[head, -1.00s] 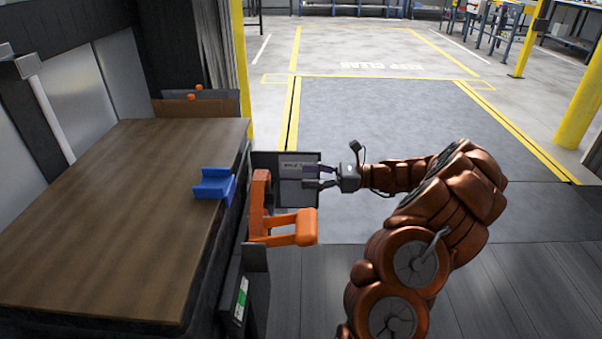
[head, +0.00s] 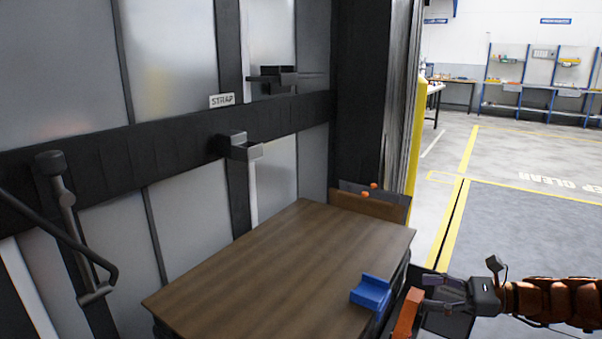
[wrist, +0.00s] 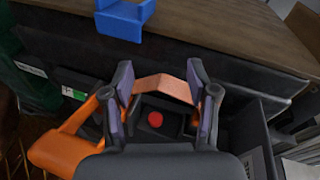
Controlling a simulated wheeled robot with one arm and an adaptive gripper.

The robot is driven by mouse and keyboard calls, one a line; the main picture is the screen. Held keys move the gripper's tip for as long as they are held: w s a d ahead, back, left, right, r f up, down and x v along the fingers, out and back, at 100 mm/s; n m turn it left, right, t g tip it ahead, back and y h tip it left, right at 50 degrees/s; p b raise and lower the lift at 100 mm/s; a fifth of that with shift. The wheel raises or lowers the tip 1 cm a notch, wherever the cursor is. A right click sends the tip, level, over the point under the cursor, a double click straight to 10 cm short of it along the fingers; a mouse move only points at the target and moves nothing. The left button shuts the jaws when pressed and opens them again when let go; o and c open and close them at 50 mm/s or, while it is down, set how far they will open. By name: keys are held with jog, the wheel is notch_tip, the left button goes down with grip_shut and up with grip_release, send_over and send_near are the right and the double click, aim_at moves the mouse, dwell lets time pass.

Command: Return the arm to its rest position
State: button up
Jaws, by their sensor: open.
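My gripper (head: 428,293) is at the lower right of the head view, at the end of my copper-coloured arm. Its fingers point left, beside the right edge of the wooden tabletop. In the wrist view my gripper (wrist: 160,80) is open, with its two fingers spread apart and nothing held. An orange handle (head: 408,314) stands close to the fingertips in the head view. In the wrist view the orange handle (wrist: 65,145) shows between the fingers and to their left; contact cannot be told. Most of my arm is out of the head view.
A brown tabletop (head: 285,265) with a blue block (head: 370,292) on its right edge lies left of my gripper. The dock wall has a black rail (head: 180,134) and a STRAP label (head: 222,100). Open floor (head: 530,235) lies right.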

jog(key=s+a+r+n+g+h+p, duration=0.7)
jog(key=s+a+r+n+p, duration=0.4)
jog(key=s+a+r+p, duration=0.55)
jog(key=s+d+r+n+h+p, duration=0.2)
jog(key=s+r+n+h+p, duration=0.2)
jog(key=s+p, duration=0.3)
jog(key=s+d+r+n+h+p, duration=0.3)
jog(key=s+r+n+h+p, duration=0.1)
jog(key=s+r+p, duration=0.3)
jog(key=shift+s+d+r+n+h, duration=0.2)
jog(key=shift+s+d+n+h, duration=0.15)
jog(key=shift+s, duration=0.65)
